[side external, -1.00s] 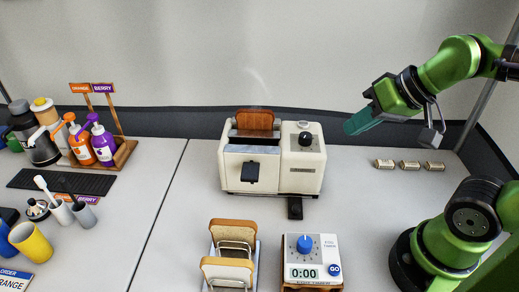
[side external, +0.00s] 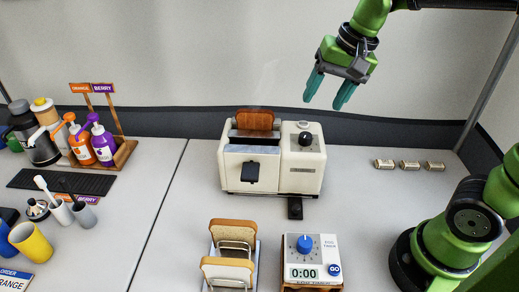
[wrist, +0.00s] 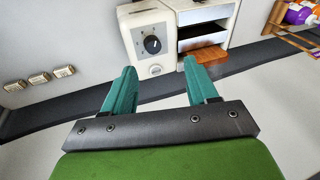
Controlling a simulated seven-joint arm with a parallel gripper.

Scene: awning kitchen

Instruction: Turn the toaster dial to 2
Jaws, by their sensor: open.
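The white toaster (side external: 298,178) stands at the middle of the counter, with a slice of toast (side external: 254,119) in its slot. Its black dial (side external: 305,138) is on the top right part; the dial also shows in the wrist view (wrist: 152,44), with marks around it too small to read. My gripper (side external: 327,103) is open and empty, above and to the right of the toaster, fingers pointing down. In the wrist view the teal fingers (wrist: 162,88) are spread apart, and the dial lies beyond them, between their lines. Nothing touches the dial.
A kitchen timer (side external: 311,252) reading 0:00 and a rack with bread slices (side external: 232,241) stand in front of the toaster. Sauce bottles (side external: 102,143) stand in a wooden holder at left. Three small labelled blocks (side external: 409,165) lie at right.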

